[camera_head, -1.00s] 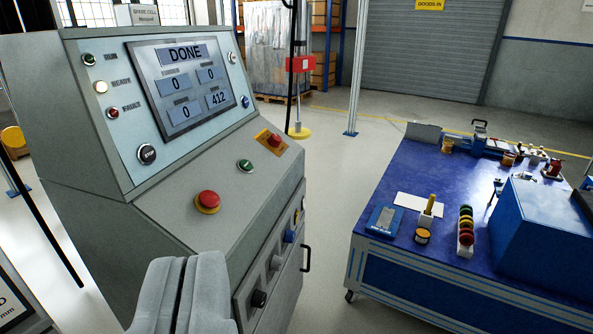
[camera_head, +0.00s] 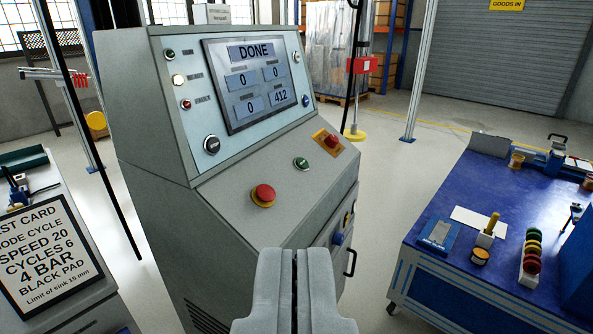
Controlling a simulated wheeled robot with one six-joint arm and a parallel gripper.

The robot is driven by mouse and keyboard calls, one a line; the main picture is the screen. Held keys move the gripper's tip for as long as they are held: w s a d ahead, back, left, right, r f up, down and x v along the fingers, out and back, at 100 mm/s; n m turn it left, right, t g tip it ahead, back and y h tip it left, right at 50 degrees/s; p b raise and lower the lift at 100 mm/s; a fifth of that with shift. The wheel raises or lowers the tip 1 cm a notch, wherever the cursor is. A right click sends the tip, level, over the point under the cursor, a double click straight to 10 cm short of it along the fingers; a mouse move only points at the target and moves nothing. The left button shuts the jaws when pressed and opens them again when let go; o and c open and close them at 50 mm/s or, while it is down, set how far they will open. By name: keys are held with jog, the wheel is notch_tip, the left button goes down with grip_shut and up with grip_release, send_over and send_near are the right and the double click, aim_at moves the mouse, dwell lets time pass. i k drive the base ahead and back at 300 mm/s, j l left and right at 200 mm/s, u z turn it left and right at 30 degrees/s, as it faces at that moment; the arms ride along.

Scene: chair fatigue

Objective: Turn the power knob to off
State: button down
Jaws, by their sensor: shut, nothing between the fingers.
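The grey control console (camera_head: 235,215) stands ahead, its screen (camera_head: 258,82) reading DONE. A red switch (camera_head: 330,140) on a yellow-orange plate sits at the right of its sloping ledge and looks like the power knob; its marking is too small to read. A green button (camera_head: 301,163) and a red mushroom button (camera_head: 263,195) sit nearer. A blue knob (camera_head: 338,238) shows on the front panel, where my gripper hides the lower part. My gripper (camera_head: 295,252) is shut and empty at the bottom middle, in front of the console and apart from the red switch.
A test card (camera_head: 45,255) stands at the left. A blue workbench (camera_head: 440,210) with spools and small tools is on the right. A door handle (camera_head: 350,262) sticks out from the console's front. Bare floor (camera_head: 385,180) lies between console and workbench.

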aim_at(332, 140)
jog(key=i+l, duration=0.1)
jog(key=i, duration=0.5)
jog(key=i+u, duration=0.1)
jog(key=i, duration=0.45)
